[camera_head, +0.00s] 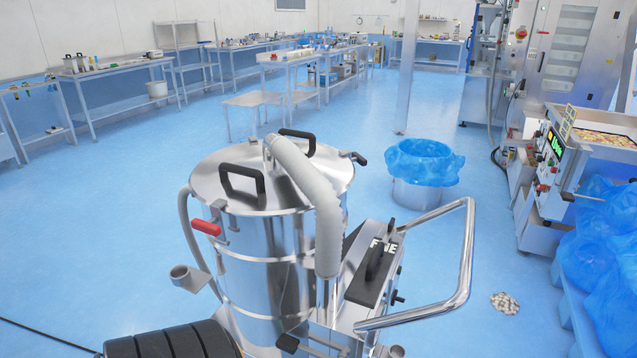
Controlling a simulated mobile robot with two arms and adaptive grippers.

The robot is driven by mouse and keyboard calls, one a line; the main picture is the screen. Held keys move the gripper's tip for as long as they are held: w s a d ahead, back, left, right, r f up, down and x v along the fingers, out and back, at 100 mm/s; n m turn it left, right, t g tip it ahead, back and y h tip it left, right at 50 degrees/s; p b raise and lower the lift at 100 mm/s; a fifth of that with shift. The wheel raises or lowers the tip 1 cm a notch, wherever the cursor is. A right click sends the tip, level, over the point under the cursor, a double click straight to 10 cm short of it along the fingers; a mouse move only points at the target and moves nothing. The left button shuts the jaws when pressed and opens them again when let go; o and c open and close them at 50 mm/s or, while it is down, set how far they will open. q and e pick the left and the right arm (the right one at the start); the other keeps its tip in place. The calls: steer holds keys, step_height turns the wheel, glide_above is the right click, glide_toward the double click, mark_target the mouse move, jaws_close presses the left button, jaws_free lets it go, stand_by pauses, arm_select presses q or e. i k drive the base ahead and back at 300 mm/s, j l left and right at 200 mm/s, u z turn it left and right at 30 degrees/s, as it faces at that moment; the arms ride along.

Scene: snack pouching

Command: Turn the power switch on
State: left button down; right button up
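A steel industrial vacuum (265,250) with a round lidded drum stands upright in the near middle. A grey hose (310,190) arches over its lid. A red-tipped lever (205,228) sticks out at the drum's left side. A black-handled box (376,270) is on its right side, with a small dark knob (398,298) low on it. I cannot tell which part is the power switch. A control panel with a lit green display (555,145) and several knobs is on the machine at the right.
A steel push handle (465,262) juts out right of the vacuum. A blue-lined bin (425,160) stands behind it. A black cable (45,333) runs across the floor at left. Open blue floor lies left.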

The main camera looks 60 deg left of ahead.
mark_target(395, 297)
steer(key=u, duration=1.75)
steer(key=l+z, duration=0.2)
steer(key=l, duration=0.5)
